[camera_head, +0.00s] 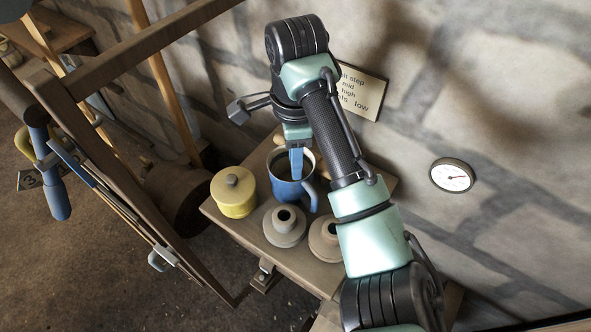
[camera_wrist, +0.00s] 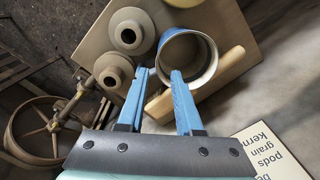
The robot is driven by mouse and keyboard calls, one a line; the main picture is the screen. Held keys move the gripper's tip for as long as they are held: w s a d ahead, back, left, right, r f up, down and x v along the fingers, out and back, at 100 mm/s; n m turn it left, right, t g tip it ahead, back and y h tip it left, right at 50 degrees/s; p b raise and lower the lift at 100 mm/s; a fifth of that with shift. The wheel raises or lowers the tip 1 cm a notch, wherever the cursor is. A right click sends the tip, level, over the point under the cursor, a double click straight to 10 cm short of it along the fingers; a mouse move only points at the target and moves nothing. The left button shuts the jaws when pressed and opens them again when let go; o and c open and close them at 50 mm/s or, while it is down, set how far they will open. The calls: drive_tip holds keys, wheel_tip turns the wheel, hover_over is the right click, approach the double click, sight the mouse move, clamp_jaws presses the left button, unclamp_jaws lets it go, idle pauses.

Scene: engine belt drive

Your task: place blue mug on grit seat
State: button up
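The blue mug (camera_head: 283,186) stands upright on a wooden shelf (camera_head: 228,219), its handle toward the right front in the head view. In the wrist view the mug (camera_wrist: 163,75) shows its open, pale inside. My gripper (camera_wrist: 161,73) is open, its two blue fingers apart. One fingertip overlaps the mug's rim and the other is beside its outer wall. Contact with the mug is not clear. In the head view a blue finger (camera_head: 296,163) points down at the mug's mouth. I cannot identify the grit seat.
A yellow lidded pot (camera_head: 233,192) stands left of the mug. Two grey-brown knobbed pieces with holes (camera_head: 284,225) (camera_head: 325,239) stand in front of it. A wooden bar (camera_wrist: 205,84) lies close behind it. A wall sign (camera_head: 360,91) and dial (camera_head: 452,175) are beyond. A wooden frame (camera_head: 110,160) is at left.

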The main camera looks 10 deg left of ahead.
drive_tip(key=shift+r, duration=0.95)
